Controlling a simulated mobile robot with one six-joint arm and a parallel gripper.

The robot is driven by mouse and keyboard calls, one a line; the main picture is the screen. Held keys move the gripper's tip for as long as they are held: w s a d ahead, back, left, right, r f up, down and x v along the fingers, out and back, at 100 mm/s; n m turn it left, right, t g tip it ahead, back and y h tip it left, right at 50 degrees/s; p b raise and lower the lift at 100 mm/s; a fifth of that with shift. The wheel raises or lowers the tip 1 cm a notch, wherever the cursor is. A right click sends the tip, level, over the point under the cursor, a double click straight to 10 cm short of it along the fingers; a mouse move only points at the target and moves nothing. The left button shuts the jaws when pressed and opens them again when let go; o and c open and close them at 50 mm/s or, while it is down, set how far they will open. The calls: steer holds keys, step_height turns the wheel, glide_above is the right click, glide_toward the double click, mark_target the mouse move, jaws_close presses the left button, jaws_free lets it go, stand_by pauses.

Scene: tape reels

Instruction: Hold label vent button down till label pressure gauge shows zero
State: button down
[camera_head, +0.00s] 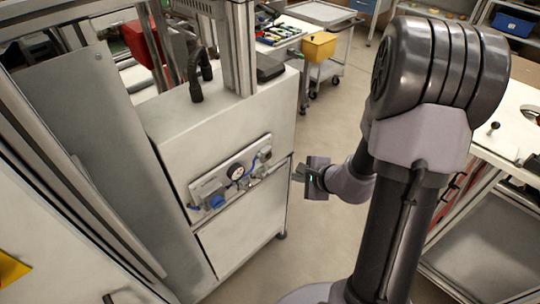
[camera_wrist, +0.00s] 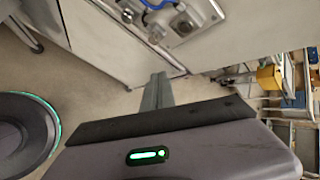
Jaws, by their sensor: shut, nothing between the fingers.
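A metal panel (camera_head: 208,184) with a round, white-faced pressure gauge (camera_head: 236,171) is fixed to the front of a light grey cabinet (camera_head: 185,130). The gauge's needle is too small to read. Blue fittings sit on the panel, and I cannot tell which part is the vent button. My gripper (camera_head: 300,172) is shut and empty, to the right of the panel and apart from it. In the wrist view the gripper's fingers (camera_wrist: 157,92) are together, pointing toward the cabinet below the panel. Part of the panel (camera_wrist: 195,20) shows at the top there, with a blue tube.
A cart with a yellow bin (camera_head: 319,46) stands behind. A workbench (camera_head: 510,115) is at the right. Black cable ends stand on the cabinet top.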

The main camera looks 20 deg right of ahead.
mark_target(269, 156)
steer(key=w+a, duration=0.2)
steer(key=w, duration=0.5)
steer(key=shift+w+a+p, duration=0.15)
steer(key=shift+a+p, duration=0.2)
stand_by(1.6)
steer(key=shift+w+a+b, duration=0.15)
steer(key=shift+w+b, duration=0.15)
steer(key=shift+w, duration=0.1)
steer(key=shift+w+a, duration=0.15)
steer(key=shift+w, duration=0.25)
stand_by(2.0)
steer(key=shift+s+b, duration=0.1)
steer(key=shift+b, duration=0.2)
stand_by(1.0)
steer(key=shift+s+d+b, duration=0.3)
steer(key=shift+s+b, duration=0.05)
steer(key=shift+s, duration=0.35)
